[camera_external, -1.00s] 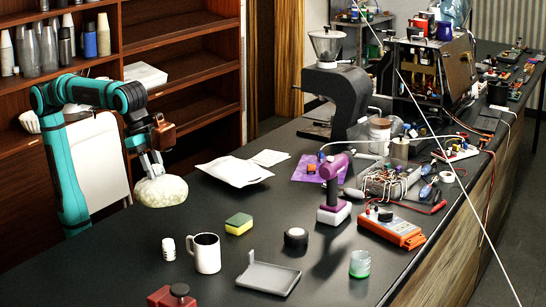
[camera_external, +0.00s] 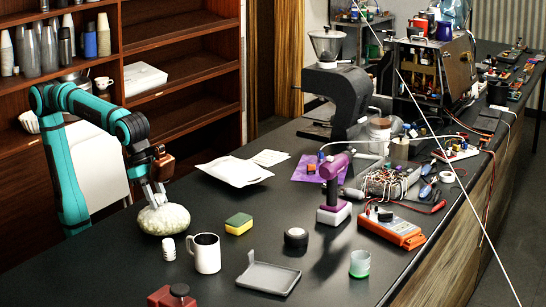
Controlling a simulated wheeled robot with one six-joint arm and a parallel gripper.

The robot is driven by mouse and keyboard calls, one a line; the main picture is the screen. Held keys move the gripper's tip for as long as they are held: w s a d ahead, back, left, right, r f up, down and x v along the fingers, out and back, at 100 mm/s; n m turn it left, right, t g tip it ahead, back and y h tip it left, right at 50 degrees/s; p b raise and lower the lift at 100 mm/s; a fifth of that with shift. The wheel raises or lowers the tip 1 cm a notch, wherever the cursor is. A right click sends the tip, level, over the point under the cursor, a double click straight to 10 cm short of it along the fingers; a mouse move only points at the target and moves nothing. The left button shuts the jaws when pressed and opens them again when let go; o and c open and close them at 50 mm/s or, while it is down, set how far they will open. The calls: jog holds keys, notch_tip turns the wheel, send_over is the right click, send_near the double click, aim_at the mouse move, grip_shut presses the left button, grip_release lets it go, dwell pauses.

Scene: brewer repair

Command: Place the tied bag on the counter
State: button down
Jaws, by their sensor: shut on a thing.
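The tied bag (camera_external: 164,220) is a pale, round, whitish-green bundle at the left side of the dark counter (camera_external: 205,285). My gripper (camera_external: 157,198) is directly above it, pointing down and shut on the top of the bag. The bag's underside is at or very close to the counter surface; I cannot tell for certain whether it bears on it. The knot is hidden by the fingers.
A small white cylinder (camera_external: 168,248) and a white mug (camera_external: 207,254) stand just in front of the bag. A yellow-green sponge (camera_external: 239,224), white packet (camera_external: 234,171), black round item (camera_external: 296,238), grey tray (camera_external: 268,278) and red object (camera_external: 172,296) lie around. Counter between bag and packet is clear.

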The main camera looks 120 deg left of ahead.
jog(key=shift+f, duration=0.1)
jog(key=c, duration=1.1)
grip_release()
jog(key=v, duration=1.2)
jog(key=s+a+t, duration=0.1)
jog(key=s+t, duration=0.2)
jog(key=t, duration=0.1)
jog(key=s+a+f+t, duration=0.1)
jog(key=s+a+t, duration=0.1)
jog(key=s+t, duration=0.2)
jog(key=s+a+t, duration=0.2)
jog(key=s+t, duration=0.2)
jog(key=shift+s+f, duration=0.1)
jog(key=shift+f, duration=0.2)
jog(key=shift+o, duration=0.3)
jog(key=shift+s+a+t, duration=0.1)
jog(key=shift+s+t, duration=0.3)
jog(key=shift+s, duration=0.1)
